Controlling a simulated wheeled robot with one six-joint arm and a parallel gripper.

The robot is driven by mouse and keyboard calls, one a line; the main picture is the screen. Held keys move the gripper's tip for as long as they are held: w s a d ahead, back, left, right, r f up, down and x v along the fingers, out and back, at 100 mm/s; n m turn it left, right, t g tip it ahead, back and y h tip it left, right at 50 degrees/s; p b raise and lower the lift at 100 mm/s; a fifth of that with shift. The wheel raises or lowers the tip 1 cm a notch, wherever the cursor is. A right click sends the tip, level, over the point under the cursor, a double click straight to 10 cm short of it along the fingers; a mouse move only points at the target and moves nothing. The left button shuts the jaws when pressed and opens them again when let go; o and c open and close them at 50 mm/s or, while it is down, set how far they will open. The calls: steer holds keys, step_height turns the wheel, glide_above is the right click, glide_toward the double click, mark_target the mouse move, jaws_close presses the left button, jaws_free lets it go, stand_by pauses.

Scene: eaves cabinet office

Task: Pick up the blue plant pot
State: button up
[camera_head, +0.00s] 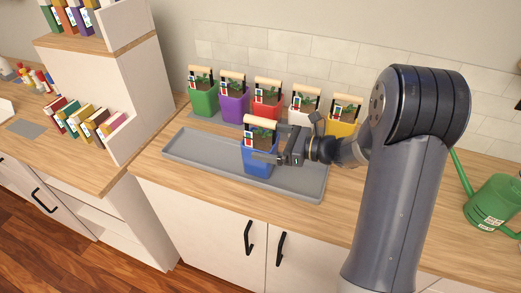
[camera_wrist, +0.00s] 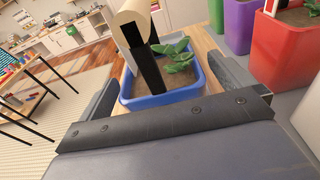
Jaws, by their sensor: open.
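The blue plant pot (camera_head: 257,170) stands upright on the long grey tray (camera_head: 205,153) on the wooden counter. It holds soil, a small green plant and a dark bracket with a pale wooden handle on top. In the wrist view the blue pot (camera_wrist: 165,99) lies between the two fingers of my gripper (camera_wrist: 168,84). My gripper (camera_head: 262,155) reaches it from the right in the head view, with one finger across its near side. The jaws are open, and the far finger is mostly hidden by the pot in the head view.
Behind the tray stands a row of similar pots: green (camera_head: 203,98), purple (camera_head: 235,106), red (camera_head: 267,108), white (camera_head: 302,116) and yellow (camera_head: 341,127). A green watering can (camera_head: 492,203) stands at the right. A stepped bookshelf (camera_head: 100,85) is at the left. Both tray ends are clear.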

steer(key=shift+x, duration=1.45)
steer(key=shift+c, duration=0.3)
steer(key=shift+r, duration=0.15)
steer(key=c, duration=1.3)
